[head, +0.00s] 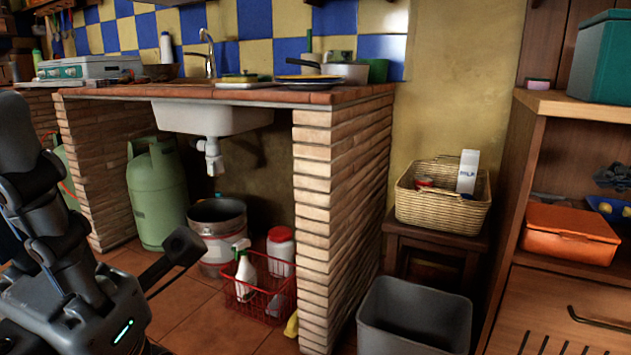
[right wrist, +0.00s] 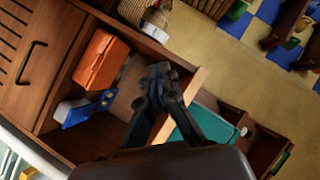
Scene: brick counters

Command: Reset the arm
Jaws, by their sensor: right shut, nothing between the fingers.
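My right gripper (head: 609,178) shows at the right edge of the head view, in front of the wooden shelf unit. Its dark fingers are together and empty. In the right wrist view the same gripper (right wrist: 160,75) is shut, with the shelf behind it. Part of my dark left arm (head: 65,240) stands at the left edge of the head view, and its gripper cannot be made out there.
By the right gripper are an orange box (head: 568,235), a teal bin (head: 604,60) and a blue item (head: 610,207) on the wooden shelf unit (head: 540,185). A wicker basket (head: 440,210) with a milk carton (head: 467,172) sits on a stool above a grey bin (head: 415,320).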

